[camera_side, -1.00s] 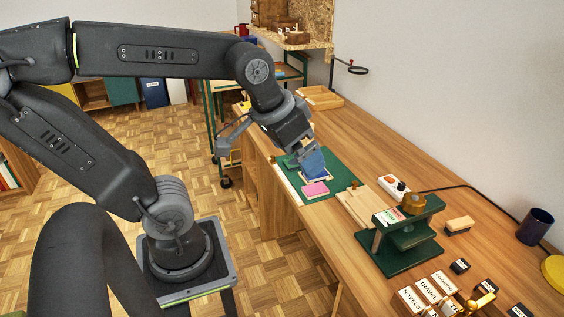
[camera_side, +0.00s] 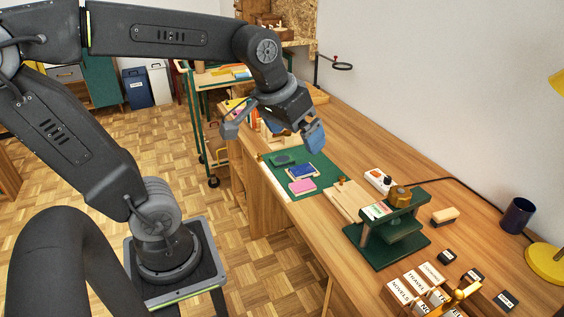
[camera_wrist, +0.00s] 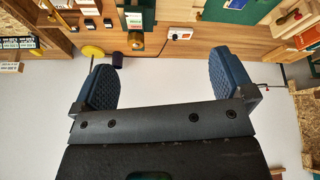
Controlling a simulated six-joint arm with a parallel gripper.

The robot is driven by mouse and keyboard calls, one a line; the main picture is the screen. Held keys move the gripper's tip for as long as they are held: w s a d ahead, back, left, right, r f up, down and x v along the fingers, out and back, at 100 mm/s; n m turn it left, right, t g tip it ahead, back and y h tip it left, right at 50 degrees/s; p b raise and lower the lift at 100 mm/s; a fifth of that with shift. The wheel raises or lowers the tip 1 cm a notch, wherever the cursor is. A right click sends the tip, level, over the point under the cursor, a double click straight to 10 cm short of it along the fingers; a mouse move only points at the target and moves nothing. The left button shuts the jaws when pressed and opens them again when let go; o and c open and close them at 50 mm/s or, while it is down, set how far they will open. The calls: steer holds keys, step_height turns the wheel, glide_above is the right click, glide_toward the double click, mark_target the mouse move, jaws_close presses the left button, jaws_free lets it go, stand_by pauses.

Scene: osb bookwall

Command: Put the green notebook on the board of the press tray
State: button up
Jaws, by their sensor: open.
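A dark green flat piece (camera_side: 283,159), which may be the green notebook, lies at the far end of the green mat (camera_side: 318,188); it is hard to tell from the mat. A pink notebook (camera_side: 302,186) and a blue piece with a pale border (camera_side: 301,171) lie nearer on the mat. A pale wooden board (camera_side: 346,200) lies between the mat and the green press (camera_side: 388,238); I cannot tell whether it is the tray's board. My gripper (camera_side: 314,137) is in the air above the bench, apart from the notebooks. Its blue pads (camera_wrist: 167,78) are wide apart with nothing between them.
A white power strip (camera_side: 378,180) lies behind the board. A wooden brush (camera_side: 445,215), a dark mug (camera_side: 516,215) and labelled blocks (camera_side: 415,285) stand to the right. A green trolley (camera_side: 205,130) stands behind the bench. The bench's rear strip is mostly clear.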

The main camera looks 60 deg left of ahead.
steer(key=w+a+f+n+g, duration=0.15)
steer(key=w+a+n, duration=0.25)
steer(key=w+a, duration=0.55)
steer(key=n+g, duration=0.3)
steer(key=n, duration=0.8)
glide_above(285, 162)
step_height(285, 162, down, 21)
steer(key=shift+h, duration=0.3)
step_height(285, 162, down, 13)
steer(key=shift+d+f, duration=0.1)
steer(key=c, duration=0.7)
steer(key=shift+c, duration=0.2)
